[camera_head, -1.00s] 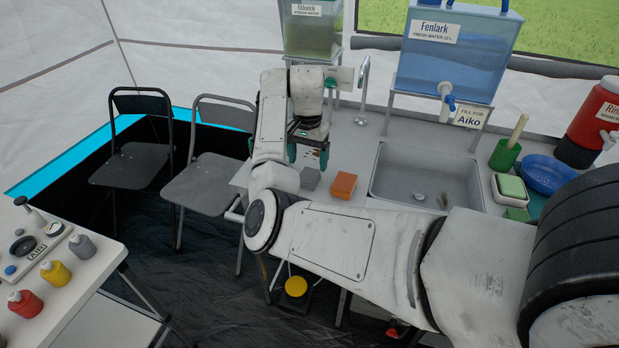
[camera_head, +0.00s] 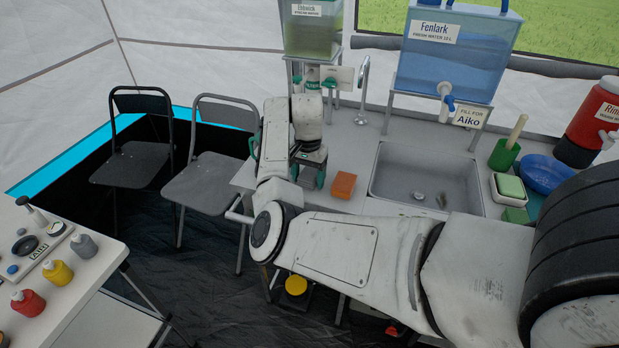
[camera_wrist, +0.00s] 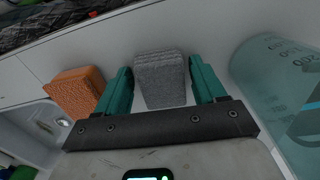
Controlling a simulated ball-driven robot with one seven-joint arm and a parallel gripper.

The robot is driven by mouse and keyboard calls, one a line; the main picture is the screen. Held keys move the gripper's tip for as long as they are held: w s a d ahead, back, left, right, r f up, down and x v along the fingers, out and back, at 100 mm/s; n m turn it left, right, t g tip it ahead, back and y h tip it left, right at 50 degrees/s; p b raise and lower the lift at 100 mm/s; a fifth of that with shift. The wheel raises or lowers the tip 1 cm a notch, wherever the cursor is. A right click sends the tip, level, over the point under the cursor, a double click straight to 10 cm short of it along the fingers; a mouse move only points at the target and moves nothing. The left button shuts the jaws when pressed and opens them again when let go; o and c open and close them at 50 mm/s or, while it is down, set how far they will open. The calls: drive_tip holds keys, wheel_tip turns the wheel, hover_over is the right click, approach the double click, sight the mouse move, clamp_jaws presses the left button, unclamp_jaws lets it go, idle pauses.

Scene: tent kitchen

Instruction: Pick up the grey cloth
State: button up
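The grey cloth (camera_wrist: 160,79) is a folded, block-like grey piece on the counter, seen in the wrist view between the two green fingers of my gripper (camera_wrist: 162,88). The fingers are apart, with a gap on each side of the cloth. In the head view my gripper (camera_head: 308,175) is low over the counter left of the sink, fingers pointing down. There the cloth is hidden behind my gripper and arm.
An orange sponge-like block (camera_head: 343,185) lies just right of my gripper, and it shows at left in the wrist view (camera_wrist: 77,91). The sink (camera_head: 390,165) is beyond it. A clear container (camera_wrist: 278,75) stands close on the right in the wrist view.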

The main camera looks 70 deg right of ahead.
drive_tip(key=c, duration=0.8)
drive_tip(key=shift+o, duration=0.2)
drive_tip(key=shift+r, duration=0.15)
drive_tip(key=shift+r, duration=0.6)
drive_tip(key=s+a+r+p, duration=0.2)
drive_tip(key=s+a+r, duration=0.4)
drive_tip(key=s+r, duration=0.5)
drive_tip(key=shift+s+r+p, duration=0.25)
drive_tip(key=shift+s+p, duration=0.1)
drive_tip(key=shift+s, duration=0.5)
